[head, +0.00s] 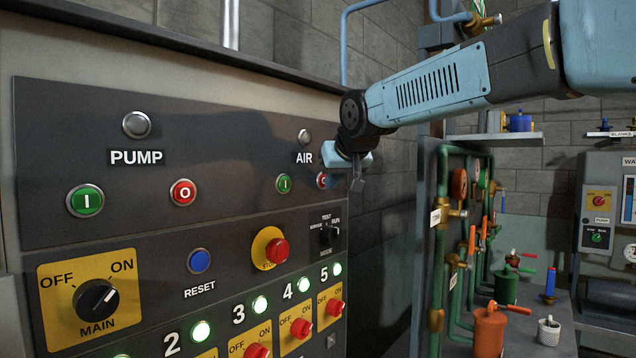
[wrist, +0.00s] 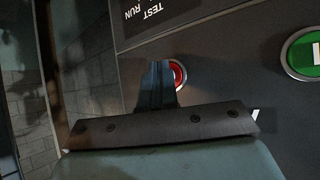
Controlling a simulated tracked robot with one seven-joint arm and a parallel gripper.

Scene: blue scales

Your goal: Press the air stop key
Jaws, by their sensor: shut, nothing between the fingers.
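The air stop key (head: 321,180) is a small red round button with a white mark, below and right of the AIR label on the dark panel. My gripper partly covers it. In the wrist view the red key (wrist: 180,74) shows as a part disc beside my shut fingers (wrist: 156,82), which hide the rest. In the head view my gripper (head: 357,183) is shut and empty, just right of the key. I cannot tell whether the fingertips touch it. The green air start key (head: 284,184) is left of it, and also shows in the wrist view (wrist: 305,54).
The panel also has a pump start key (head: 85,201), a pump stop key (head: 183,192), a blue reset button (head: 199,261), a red stop button (head: 277,250) and a mode switch (head: 329,234) below the air keys. Green pipes with valves (head: 455,213) stand to the right.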

